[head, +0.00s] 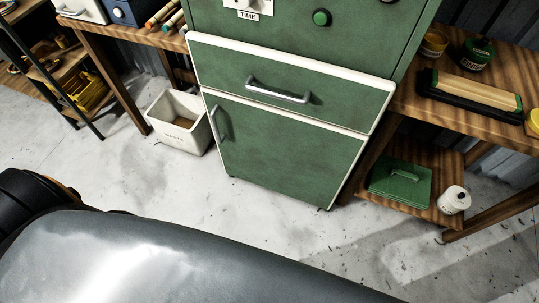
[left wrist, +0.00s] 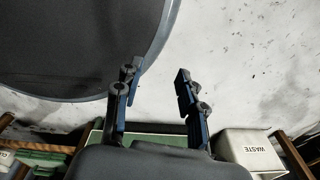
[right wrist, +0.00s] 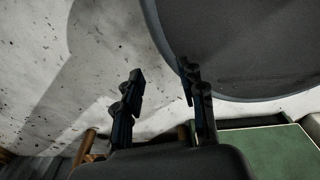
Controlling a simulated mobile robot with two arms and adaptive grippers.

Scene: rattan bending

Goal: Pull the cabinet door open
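The green cabinet (head: 285,150) with cream trim stands in the middle of the head view. Its lower door (head: 285,155) is shut, with a silver vertical handle (head: 219,124) near the door's left edge. Above it is a closed drawer with a silver horizontal handle (head: 278,91). My left gripper (left wrist: 158,85) is open and empty in the left wrist view, above the floor. My right gripper (right wrist: 160,85) is open and empty in the right wrist view. Neither gripper shows in the head view, and neither touches the door handle.
A white waste bin (head: 181,122) stands on the floor left of the cabinet. A wooden bench (head: 455,110) with jars stands at the right, its low shelf bearing a green stack (head: 400,182) and a white roll (head: 454,200). The floor (head: 160,190) before the cabinet is clear.

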